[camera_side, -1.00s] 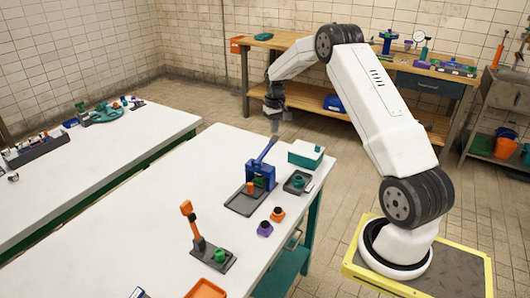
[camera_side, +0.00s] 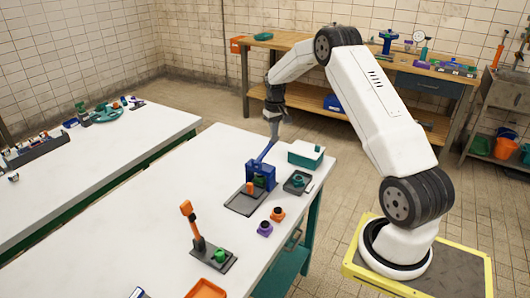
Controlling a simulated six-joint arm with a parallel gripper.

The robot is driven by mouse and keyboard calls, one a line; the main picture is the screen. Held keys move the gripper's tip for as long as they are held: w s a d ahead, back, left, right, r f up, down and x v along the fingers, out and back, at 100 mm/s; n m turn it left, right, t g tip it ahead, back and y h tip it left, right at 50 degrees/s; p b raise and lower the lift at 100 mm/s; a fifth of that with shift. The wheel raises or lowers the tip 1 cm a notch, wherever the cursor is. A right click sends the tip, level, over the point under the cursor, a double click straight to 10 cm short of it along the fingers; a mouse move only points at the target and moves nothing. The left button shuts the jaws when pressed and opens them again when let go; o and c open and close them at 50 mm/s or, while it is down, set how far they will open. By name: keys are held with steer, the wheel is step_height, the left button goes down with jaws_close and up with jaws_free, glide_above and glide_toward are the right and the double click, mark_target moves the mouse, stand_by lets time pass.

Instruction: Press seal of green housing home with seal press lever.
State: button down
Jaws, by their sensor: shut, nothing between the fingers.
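A blue press (camera_side: 263,172) stands on a dark base plate (camera_side: 242,205) near the far end of the white bench. Its blue lever (camera_side: 265,152) slants up and to the right. A green part (camera_side: 259,181) shows inside the press frame, partly hidden; I cannot tell how deep its seal sits. My gripper (camera_side: 274,137) is shut and empty, pointing down at the upper end of the lever. I cannot tell whether it touches the lever. An orange piece (camera_side: 250,188) is at the front of the press.
A green-and-white box (camera_side: 306,154) and a dark tray with a green part (camera_side: 298,182) stand to the right. Orange (camera_side: 277,214) and purple (camera_side: 265,229) parts lie in front. An orange-handled lever fixture (camera_side: 192,222) with a green part (camera_side: 220,256) stands nearer. The bench's left side is clear.

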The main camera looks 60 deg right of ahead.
mark_target(274, 138)
steer(key=shift+f, duration=2.8)
steer(key=shift+s+f, duration=0.1)
steer(key=shift+f, duration=0.9)
steer(key=shift+r, duration=0.1)
steer(key=shift+r, duration=6.1)
